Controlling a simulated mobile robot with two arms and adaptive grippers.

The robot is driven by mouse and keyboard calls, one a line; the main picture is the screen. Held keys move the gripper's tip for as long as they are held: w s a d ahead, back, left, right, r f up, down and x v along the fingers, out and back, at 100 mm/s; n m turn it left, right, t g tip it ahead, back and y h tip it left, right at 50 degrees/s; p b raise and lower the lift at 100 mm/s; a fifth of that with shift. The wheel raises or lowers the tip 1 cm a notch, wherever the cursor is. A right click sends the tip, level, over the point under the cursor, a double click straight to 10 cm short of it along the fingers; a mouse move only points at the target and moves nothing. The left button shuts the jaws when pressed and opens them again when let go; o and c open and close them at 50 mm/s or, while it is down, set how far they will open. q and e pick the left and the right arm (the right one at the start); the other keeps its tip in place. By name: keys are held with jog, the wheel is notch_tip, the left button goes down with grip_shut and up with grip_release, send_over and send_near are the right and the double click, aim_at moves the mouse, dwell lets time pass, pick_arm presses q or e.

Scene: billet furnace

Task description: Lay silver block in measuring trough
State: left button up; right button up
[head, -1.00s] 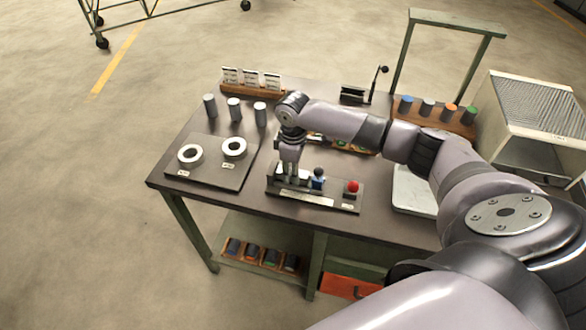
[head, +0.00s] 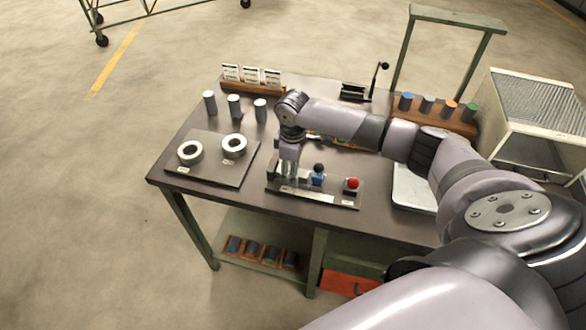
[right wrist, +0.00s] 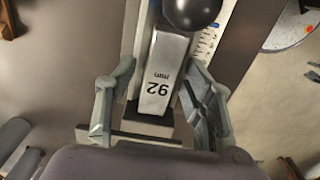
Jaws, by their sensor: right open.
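A silver block (right wrist: 163,75) marked "92 mm" lies lengthwise on the measuring trough in the right wrist view. The measuring trough (head: 330,201) is a grey fixture near the table's front edge, with a blue part and a red knob on it. My right gripper (head: 289,173) points down over its left end. In the right wrist view, its open fingers (right wrist: 158,85) stand on either side of the block, with visible gaps. In the head view the gripper largely hides the block. My left gripper is not in view.
A dark ball knob (right wrist: 191,10) is close ahead of the fingers. A board with two white rings (head: 201,172) lies to the left, with grey cylinders (head: 234,107) behind it. A pale tray (head: 413,190) lies to the right. A rack of coloured-top cylinders (head: 430,110) stands at the back right.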

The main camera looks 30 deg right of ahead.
jog(key=shift+s+f, duration=0.1)
notch_tip(320, 180, up, 12)
dwell(0.5)
dwell(0.4)
